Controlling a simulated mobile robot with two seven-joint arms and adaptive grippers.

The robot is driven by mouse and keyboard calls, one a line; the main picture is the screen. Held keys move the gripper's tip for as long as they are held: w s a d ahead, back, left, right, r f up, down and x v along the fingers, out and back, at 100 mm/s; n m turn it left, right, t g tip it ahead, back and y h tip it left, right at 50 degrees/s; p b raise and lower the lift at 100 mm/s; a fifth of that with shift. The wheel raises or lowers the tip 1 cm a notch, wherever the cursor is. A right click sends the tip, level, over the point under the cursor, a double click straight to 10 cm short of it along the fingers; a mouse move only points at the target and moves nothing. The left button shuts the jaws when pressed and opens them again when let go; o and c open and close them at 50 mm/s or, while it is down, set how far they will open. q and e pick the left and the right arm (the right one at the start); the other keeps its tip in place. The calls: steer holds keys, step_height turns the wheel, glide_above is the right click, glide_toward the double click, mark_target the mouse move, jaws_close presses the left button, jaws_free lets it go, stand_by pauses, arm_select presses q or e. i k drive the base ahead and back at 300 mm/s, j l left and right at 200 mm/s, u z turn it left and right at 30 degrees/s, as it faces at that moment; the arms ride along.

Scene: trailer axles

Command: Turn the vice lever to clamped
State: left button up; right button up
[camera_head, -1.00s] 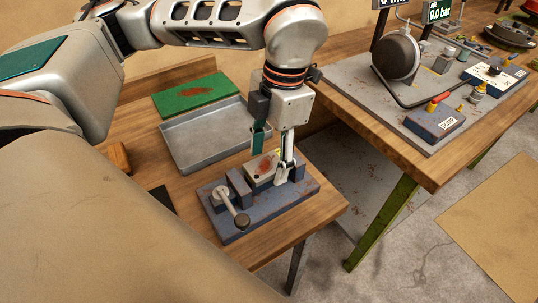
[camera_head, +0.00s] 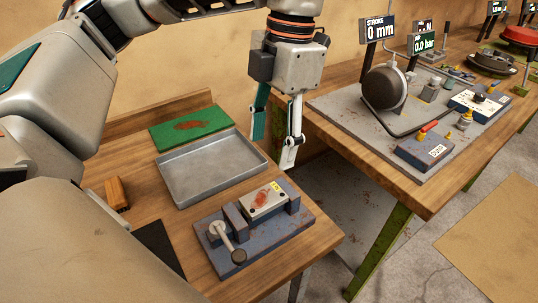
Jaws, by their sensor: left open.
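The vice (camera_head: 268,240) is a blue-grey block with worn edges, near the front right corner of the left wooden table. Its lever (camera_head: 227,241) is a light bar with a dark round knob, at the left end, slanting down toward the front. A pale metal part (camera_head: 264,203) with a reddish-brown patch and a yellow tag sits between the jaws. My left gripper (camera_head: 272,150) is open and empty, pointing down above and behind the vice, clear of the part and lever. My right gripper is not in view.
A grey metal tray (camera_head: 211,171) lies behind the vice, with a green mat (camera_head: 190,127) beyond it. A wooden block (camera_head: 117,192) and a dark pad (camera_head: 159,246) lie at left. A second bench (camera_head: 429,193) with gauges and a pump stands at right, across a gap.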

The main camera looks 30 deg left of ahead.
mark_target(217, 228)
steer(key=k+l, duration=1.1)
steer(key=k, duration=0.2)
